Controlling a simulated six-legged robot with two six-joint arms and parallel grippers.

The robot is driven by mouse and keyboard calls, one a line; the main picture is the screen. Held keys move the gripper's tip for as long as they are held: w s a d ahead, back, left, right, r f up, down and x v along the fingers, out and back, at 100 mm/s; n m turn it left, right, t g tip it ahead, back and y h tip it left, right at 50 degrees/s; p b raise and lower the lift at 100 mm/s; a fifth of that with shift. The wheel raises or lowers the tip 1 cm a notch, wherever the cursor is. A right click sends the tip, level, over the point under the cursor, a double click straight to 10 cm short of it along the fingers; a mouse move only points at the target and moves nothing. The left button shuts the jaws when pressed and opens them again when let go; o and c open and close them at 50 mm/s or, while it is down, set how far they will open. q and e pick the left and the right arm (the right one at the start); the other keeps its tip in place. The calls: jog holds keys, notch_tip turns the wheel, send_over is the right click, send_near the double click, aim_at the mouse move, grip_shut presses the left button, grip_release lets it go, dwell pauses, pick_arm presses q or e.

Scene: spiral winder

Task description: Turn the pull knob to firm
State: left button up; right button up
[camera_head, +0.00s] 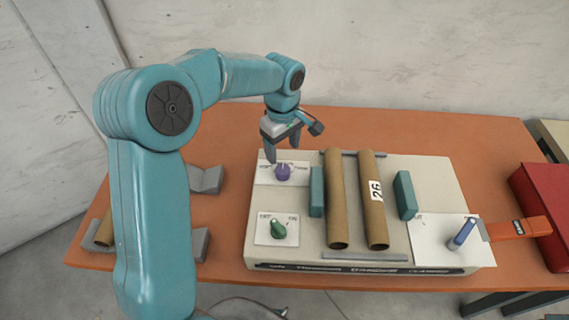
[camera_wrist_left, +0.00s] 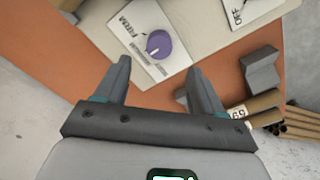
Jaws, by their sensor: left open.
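The purple knob (camera_head: 283,172) sits on a white label card (camera_head: 263,177) at the back left of the pale winder (camera_head: 300,258). In the left wrist view the purple knob (camera_wrist_left: 160,44) carries a white pointer mark. The word FIRM is printed on its card (camera_wrist_left: 132,22), up and left of the knob; the card's other wording is hidden or too small to read. My left gripper (camera_head: 283,153) is open and points down above the knob. In the wrist view its fingertips (camera_wrist_left: 158,70) are apart with nothing between them. My right gripper is not in view.
A green knob (camera_head: 278,229) stands in front of the purple one. Two cardboard tubes (camera_head: 336,210) lie between green blocks (camera_head: 317,192) to the right. A blue lever (camera_head: 463,234) stands at the front right, by an orange piece (camera_head: 515,229) and red box (camera_head: 545,205).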

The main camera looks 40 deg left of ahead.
aim_at(283, 169)
pick_arm(q)
notch_tip(283, 169, down, 7)
jog(key=shift+s+a+r, duration=0.15)
jog(key=shift+r, duration=0.05)
jog(key=shift+w+f+p, duration=0.2)
jog(key=shift+f+p, duration=0.1)
jog(key=shift+f, duration=0.35)
jog(key=shift+s, duration=0.1)
jog(key=c, duration=1.1)
